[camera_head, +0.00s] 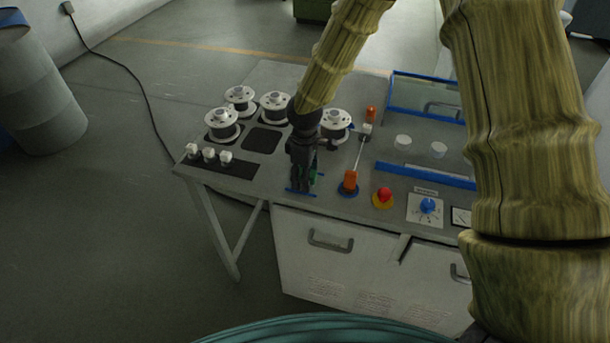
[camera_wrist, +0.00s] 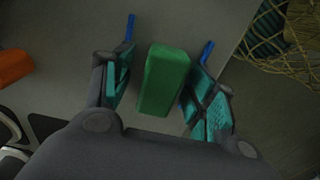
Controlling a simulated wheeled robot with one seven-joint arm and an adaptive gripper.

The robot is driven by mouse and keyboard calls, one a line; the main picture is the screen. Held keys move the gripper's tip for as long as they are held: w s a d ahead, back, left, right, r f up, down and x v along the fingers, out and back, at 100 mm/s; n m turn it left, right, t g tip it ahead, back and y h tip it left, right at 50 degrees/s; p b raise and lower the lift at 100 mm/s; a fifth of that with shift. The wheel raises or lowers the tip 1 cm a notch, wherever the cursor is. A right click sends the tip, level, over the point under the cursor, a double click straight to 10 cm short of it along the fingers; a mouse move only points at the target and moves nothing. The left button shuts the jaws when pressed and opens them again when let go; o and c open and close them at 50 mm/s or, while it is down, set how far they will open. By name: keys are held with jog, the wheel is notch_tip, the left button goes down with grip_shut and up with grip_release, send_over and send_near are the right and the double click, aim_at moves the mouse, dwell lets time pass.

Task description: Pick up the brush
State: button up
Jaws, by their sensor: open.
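A green block (camera_wrist: 164,80), which appears to be the brush, stands between the fingers of my gripper (camera_wrist: 160,92) in the wrist view. No bristles show. The teal-padded fingers are open, one on each side of it. The right pad is very close to it; I cannot tell whether they touch. A wider gap shows on the left. In the head view my gripper (camera_head: 301,182) points down at the table's front edge, and only a sliver of green (camera_head: 313,173) shows behind it.
Blue strips (camera_wrist: 129,27) lie on the grey table (camera_head: 262,196) around the brush. An orange-handled lever (camera_head: 350,181) and a red button (camera_head: 384,195) are close on the right. White spools (camera_head: 223,124) stand behind left, small white blocks (camera_head: 209,155) at the left.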

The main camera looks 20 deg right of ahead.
jog(key=c, duration=1.2)
jog(key=shift+r, duration=0.1)
jog(key=shift+w+r+b, duration=0.1)
jog(key=shift+r+b, duration=0.3)
jog(key=shift+s+d+r+b, duration=0.1)
jog(key=shift+s+r+b, duration=0.1)
jog(key=shift+r+b, duration=0.35)
jog(key=shift+s+d+r+b, duration=0.1)
jog(key=shift+s+r+b, duration=0.15)
jog(key=shift+r, duration=0.4)
jog(key=s+d+b, duration=0.1)
jog(key=s+d, duration=0.1)
jog(key=s, duration=0.2)
jog(key=s+d+r+b, duration=0.1)
jog(key=s+d+b, duration=0.1)
jog(key=s, duration=0.3)
jog(key=s+d+b, duration=0.1)
jog(key=s+d, duration=0.1)
jog(key=s, duration=0.2)
jog(key=shift+s+d+r, duration=0.3)
jog(key=shift+d, duration=0.1)
